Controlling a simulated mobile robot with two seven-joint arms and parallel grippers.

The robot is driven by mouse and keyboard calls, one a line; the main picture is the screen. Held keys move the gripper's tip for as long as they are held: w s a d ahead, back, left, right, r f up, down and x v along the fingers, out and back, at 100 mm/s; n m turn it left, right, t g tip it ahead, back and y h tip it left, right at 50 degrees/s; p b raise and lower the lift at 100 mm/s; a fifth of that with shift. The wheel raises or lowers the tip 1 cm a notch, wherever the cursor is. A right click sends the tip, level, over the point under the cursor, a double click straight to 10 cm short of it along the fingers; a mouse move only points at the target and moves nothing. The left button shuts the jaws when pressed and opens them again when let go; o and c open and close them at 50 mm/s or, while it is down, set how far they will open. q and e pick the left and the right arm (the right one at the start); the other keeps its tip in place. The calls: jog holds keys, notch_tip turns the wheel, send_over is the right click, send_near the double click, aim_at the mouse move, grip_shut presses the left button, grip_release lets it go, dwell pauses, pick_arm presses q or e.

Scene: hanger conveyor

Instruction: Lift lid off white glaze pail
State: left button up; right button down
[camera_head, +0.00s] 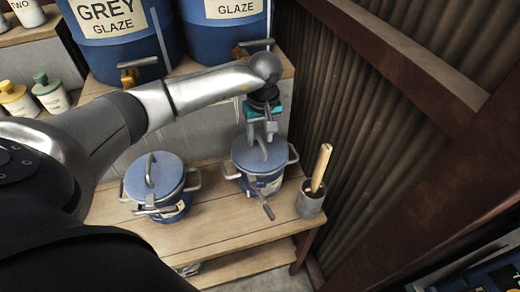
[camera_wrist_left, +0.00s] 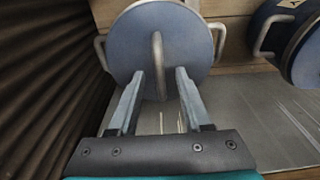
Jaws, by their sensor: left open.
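Two blue lidded pails stand on the wooden bench. The right pail (camera_head: 267,184) has a blue-grey lid (camera_head: 244,157) with an upright bar handle (camera_head: 261,146); its label is too small to read. The left pail (camera_head: 172,214) has a similar lid (camera_head: 170,172). My left gripper (camera_head: 261,137) is open, pointing down at the right pail's lid handle. In the left wrist view, the open gripper (camera_wrist_left: 160,75) has its fingertips on either side of the near end of the handle (camera_wrist_left: 158,48), over the lid (camera_wrist_left: 128,38). I cannot tell whether they touch. My right gripper is out of view.
A grey cup (camera_head: 311,203) with a wooden-handled tool (camera_head: 320,168) stands close to the right pail. Large blue glaze drums (camera_head: 110,50) with taps stand on a shelf behind. A corrugated wall (camera_head: 370,130) closes off the right. The bench front (camera_head: 225,232) is clear.

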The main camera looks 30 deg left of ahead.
pick_arm(q)
notch_tip(320, 180, down, 2)
grip_shut()
dwell(0.5)
jog(key=shift+a+r, duration=0.1)
